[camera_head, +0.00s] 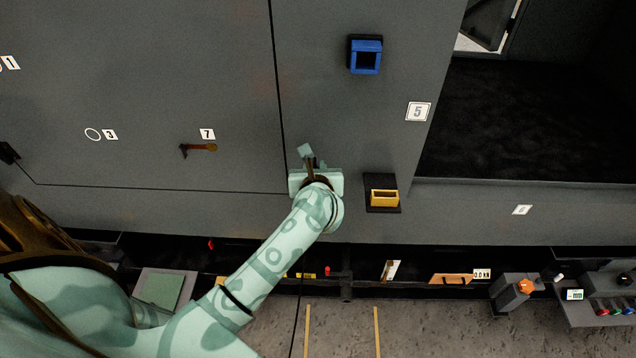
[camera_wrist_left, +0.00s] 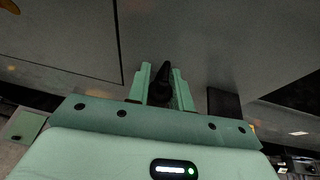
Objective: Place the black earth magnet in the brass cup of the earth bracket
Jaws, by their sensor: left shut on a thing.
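My left gripper (camera_head: 308,158) is in front of the grey enclosure panel, shut on a black tapered piece, which I take for the earth magnet. The black magnet (camera_wrist_left: 163,82) shows upright between the two pale green fingers of the left gripper (camera_wrist_left: 162,80) in the left wrist view. A brass-yellow open cup (camera_head: 384,194) on a black backing plate (camera_head: 382,209) is fixed to the panel, to the right of the gripper and slightly lower in the head view. The magnet is apart from the cup. My right gripper is not in view.
A blue square socket (camera_head: 366,57) sits higher on the panel, above a label 5 (camera_head: 418,112). A brown-orange handle (camera_head: 203,148) is to the left. A dark opening (camera_head: 530,120) lies to the right. A ledge with small tools runs below. Bare panel lies between gripper and cup.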

